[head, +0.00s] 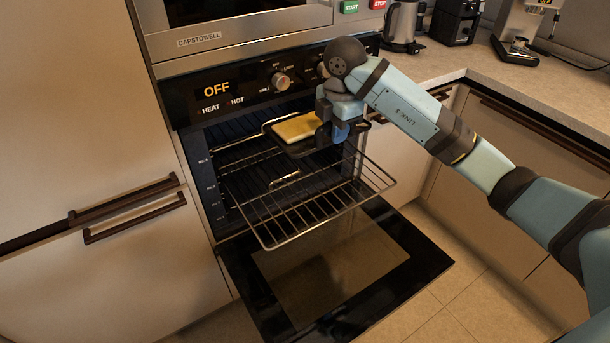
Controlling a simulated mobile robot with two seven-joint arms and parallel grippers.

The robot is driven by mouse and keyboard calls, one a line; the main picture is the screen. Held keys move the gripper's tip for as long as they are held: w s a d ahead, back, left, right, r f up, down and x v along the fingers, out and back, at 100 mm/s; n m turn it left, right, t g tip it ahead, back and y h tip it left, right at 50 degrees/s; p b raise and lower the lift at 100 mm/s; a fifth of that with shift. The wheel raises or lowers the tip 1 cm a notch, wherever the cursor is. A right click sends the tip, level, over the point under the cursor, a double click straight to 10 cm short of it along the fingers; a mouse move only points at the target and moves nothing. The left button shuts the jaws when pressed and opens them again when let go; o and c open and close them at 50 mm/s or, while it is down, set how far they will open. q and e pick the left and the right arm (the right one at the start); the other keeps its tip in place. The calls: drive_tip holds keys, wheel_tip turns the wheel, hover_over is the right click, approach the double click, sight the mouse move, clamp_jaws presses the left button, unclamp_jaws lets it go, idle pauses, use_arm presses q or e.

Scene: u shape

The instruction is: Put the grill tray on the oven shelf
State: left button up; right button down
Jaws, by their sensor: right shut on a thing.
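The grill tray (291,148) is a dark, shallow tray with a yellow slab (298,127) on it. It is at the oven opening, above the rear part of the pulled-out wire shelf (310,207). I cannot tell whether it touches a rack. My right gripper (340,132) is shut on the tray's right side; its fingertips are partly hidden. The oven (215,165) is open, with its door (340,270) folded down. The wire shelf sticks out over the door. My left gripper is not in view.
The oven's control panel (245,92) reads OFF and sits just above the tray. A counter (440,62) at the right holds a metal kettle (404,25) and coffee machines. Tall cabinets (80,120) stand at the left. The front part of the wire shelf is bare.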

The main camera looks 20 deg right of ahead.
drive_tip(key=shift+r+p, duration=0.2)
drive_tip(key=shift+p, duration=0.15)
drive_tip(key=shift+t, duration=0.3)
drive_tip(key=shift+d+f+p, duration=0.1)
drive_tip(key=shift+f+p, duration=0.2)
drive_tip(key=shift+f, duration=0.05)
drive_tip(key=b, duration=0.2)
hover_over(330, 202)
wheel_tip(330, 202, down, 15)
drive_tip(key=shift+s+r, duration=0.1)
drive_tip(key=shift+s, duration=0.05)
drive_tip(key=shift+f, duration=0.5)
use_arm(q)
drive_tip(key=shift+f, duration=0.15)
use_arm(e)
drive_tip(key=shift+f, duration=1.95)
